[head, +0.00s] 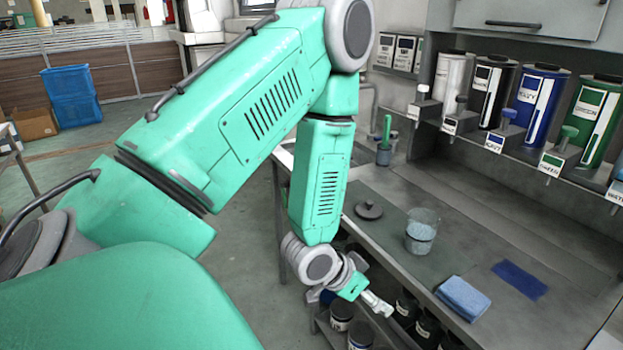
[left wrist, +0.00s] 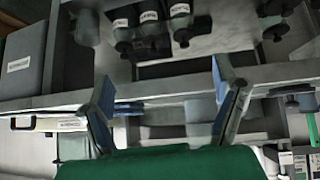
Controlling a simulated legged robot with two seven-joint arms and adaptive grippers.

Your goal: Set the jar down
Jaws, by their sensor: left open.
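A clear jar (head: 421,232) with pale blue contents stands upright on the grey counter (head: 390,190) in the head view. A round dark lid (head: 369,209) with a knob lies on the counter to its left. My left gripper (head: 378,304) hangs in front of the counter's near edge, lower than the jar and apart from it. In the left wrist view its two blue-grey fingers (left wrist: 160,88) are spread wide with nothing held between them. My right gripper is not in view.
A folded blue cloth (head: 463,298) and a flat dark blue mat (head: 520,280) lie on the counter. A cup with a green-handled tool (head: 384,155) stands farther back. Several labelled canisters (head: 541,102) line the shelf. Dark jars (head: 406,306) stand on a shelf below.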

